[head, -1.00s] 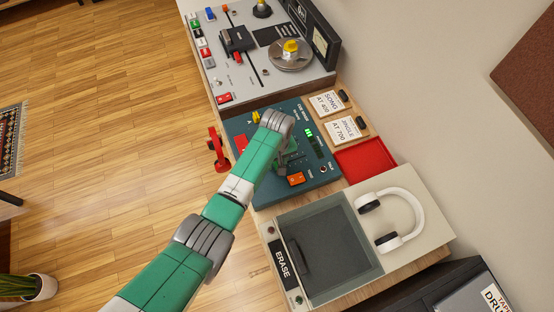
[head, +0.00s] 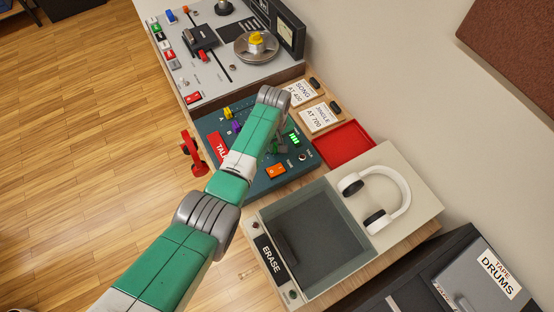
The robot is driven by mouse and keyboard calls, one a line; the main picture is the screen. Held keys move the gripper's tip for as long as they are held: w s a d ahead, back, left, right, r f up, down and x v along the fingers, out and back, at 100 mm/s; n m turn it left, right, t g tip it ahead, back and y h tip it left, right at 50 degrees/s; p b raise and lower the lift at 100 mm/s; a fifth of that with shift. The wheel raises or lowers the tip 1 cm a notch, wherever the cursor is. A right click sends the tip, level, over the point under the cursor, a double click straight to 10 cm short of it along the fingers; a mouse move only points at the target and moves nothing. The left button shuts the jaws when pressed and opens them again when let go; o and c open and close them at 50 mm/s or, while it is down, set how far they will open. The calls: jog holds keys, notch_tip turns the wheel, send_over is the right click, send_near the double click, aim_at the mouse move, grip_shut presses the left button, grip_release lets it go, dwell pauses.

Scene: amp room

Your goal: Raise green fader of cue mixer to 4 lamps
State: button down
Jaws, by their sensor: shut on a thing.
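The cue mixer (head: 213,123) is a dark teal panel in the middle of the head view. Its yellow fader cap (head: 227,113) and purple fader cap (head: 236,127) show left of my arm. My gripper (head: 277,149) points down over the mixer, mostly hidden behind my wrist and forearm. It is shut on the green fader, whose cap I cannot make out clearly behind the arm. A lamp strip (head: 293,138) right of the gripper glows green; its lit lamps are too small to count surely.
A red talk button (head: 218,147) and an orange switch (head: 275,171) are on the mixer. A red tray (head: 343,146) and white headphones (head: 385,222) lie to the right. The erase box (head: 318,275) is in front, and a tape machine (head: 190,75) stands behind.

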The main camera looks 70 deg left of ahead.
aim_at(276, 144)
jog(key=shift+w, duration=0.5)
jog(key=shift+s, duration=0.1)
jog(key=c, duration=1.3)
grip_release()
jog(key=shift+c, duration=0.2)
notch_tip(276, 144, up, 8)
jog(key=p, duration=0.2)
jog(key=shift+f+p, duration=0.1)
jog(key=shift+p, duration=0.3)
